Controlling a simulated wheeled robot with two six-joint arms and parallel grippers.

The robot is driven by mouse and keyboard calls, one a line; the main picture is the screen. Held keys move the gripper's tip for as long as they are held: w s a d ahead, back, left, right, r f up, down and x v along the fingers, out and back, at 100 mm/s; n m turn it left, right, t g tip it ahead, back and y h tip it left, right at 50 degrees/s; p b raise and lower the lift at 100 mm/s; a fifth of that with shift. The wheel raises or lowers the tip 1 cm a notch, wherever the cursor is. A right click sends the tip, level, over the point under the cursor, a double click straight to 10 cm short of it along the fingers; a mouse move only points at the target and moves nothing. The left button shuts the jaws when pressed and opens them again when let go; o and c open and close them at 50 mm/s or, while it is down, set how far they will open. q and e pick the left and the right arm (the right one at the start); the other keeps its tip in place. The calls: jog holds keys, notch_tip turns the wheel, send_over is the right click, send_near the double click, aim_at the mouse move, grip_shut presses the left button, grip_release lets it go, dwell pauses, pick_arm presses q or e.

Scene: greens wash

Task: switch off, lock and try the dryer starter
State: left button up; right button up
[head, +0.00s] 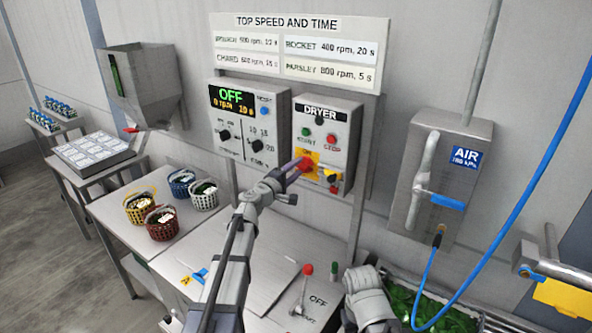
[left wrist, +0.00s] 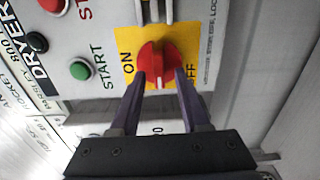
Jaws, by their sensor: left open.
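The dryer starter (head: 347,122) is a grey box labelled DRYER on the wall, with a green START button (head: 306,131) and a red STOP button (head: 331,139). Its red rotary switch (left wrist: 160,62) sits on a yellow plate (left wrist: 205,45) marked ON and OFF. The knob's white mark points to the bottom of the left wrist view, between the two words. My left gripper (head: 300,168) is open at the switch, with one finger on each side of the knob; I cannot tell whether they touch it. Grey metal bars (left wrist: 153,10) lie beyond the knob. My right gripper is not in view.
A control box (head: 240,135) with a display reading OFF is left of the starter. An AIR box (head: 400,165) and a blue hose (head: 530,185) are to the right.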

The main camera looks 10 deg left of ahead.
pick_arm(q)
jog(key=shift+s, duration=0.1)
jog(key=v, duration=0.7)
jog(key=shift+s+a, duration=0.15)
jog(key=shift+s, duration=0.1)
